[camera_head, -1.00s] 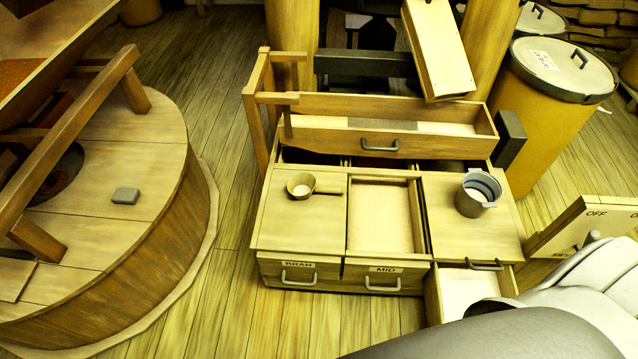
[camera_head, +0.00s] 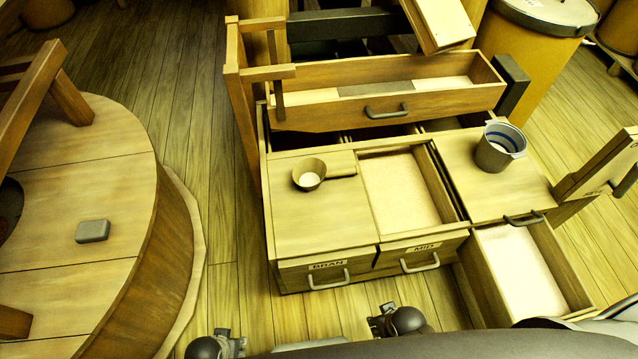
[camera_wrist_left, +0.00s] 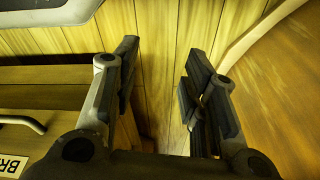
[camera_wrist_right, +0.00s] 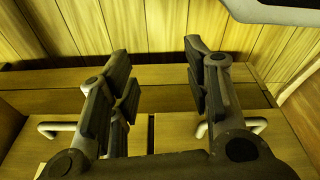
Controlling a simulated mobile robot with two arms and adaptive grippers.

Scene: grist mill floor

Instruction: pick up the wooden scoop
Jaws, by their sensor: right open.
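The wooden scoop (camera_head: 310,177) lies on the flat wooden top above the BRAN drawer in the head view. Its round bowl is at the left and its short handle points right. It shows in neither wrist view. My left gripper (camera_wrist_left: 160,78) is open and empty, over the floor beside the cabinet's corner; part of it shows at the bottom of the head view (camera_head: 217,345). My right gripper (camera_wrist_right: 157,72) is open and empty near the drawer fronts; it shows below the MID drawer in the head view (camera_head: 398,320). Both are apart from the scoop.
A grey-blue cup (camera_head: 496,150) stands on the cabinet's right top. An open drawer (camera_head: 572,262) juts out at the lower right. A long wooden trough (camera_head: 390,100) is behind the scoop. The round mill (camera_head: 90,190) with a grey block (camera_head: 93,231) stands left, across clear floor.

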